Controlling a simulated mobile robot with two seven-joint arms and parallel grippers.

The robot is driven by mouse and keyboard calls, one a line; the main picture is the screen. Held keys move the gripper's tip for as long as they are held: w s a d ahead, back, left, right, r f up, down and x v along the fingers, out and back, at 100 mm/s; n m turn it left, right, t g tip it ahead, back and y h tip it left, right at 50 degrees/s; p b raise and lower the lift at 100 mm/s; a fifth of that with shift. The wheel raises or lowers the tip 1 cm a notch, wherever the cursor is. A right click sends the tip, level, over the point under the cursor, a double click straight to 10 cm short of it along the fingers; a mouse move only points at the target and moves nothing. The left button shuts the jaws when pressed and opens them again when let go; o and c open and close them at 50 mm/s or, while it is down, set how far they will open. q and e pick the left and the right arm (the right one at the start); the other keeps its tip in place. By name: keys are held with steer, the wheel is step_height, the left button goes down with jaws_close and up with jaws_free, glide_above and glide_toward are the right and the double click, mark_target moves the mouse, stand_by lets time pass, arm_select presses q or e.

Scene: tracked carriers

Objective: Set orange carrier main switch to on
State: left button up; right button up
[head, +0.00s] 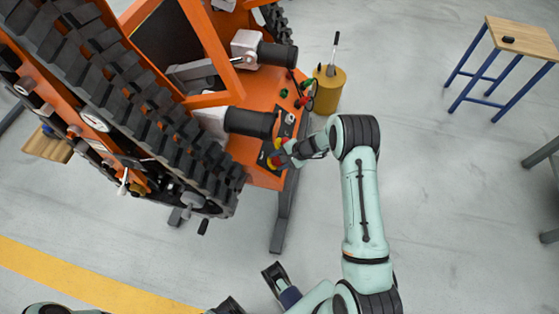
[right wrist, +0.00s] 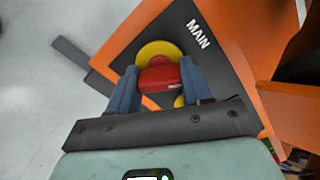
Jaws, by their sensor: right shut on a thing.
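The orange carrier (head: 262,95) stands at the upper left in the head view, its end panel towards my right arm. The main switch, a red handle on a yellow round plate (right wrist: 152,49), sits on a dark panel marked MAIN (right wrist: 198,34). In the head view the main switch (head: 275,160) is partly hidden by my right gripper (head: 284,153). My right gripper (right wrist: 158,73) is shut on the red handle (right wrist: 158,78), one blue-grey finger on each side. The handle's set position cannot be read.
Red and green controls (head: 284,93) sit farther along the carrier's end. A yellow drum (head: 328,90) stands just beyond it. The carrier's black track (head: 125,95) runs along its side. A wooden-topped table (head: 520,38) stands at the upper right. The floor between is clear.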

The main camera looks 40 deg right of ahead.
steer(key=m, duration=0.5)
steer(key=shift+r+m, duration=0.1)
steer(key=shift+m, duration=0.2)
steer(key=m+p, duration=0.1)
steer(key=m, duration=0.4)
steer(key=shift+m+p, duration=0.4)
steer(key=o, duration=1.1)
steer(key=shift+c, duration=0.2)
steer(key=p+v, duration=0.1)
steer(key=v, duration=1.2)
steer(key=shift+d+r, duration=0.1)
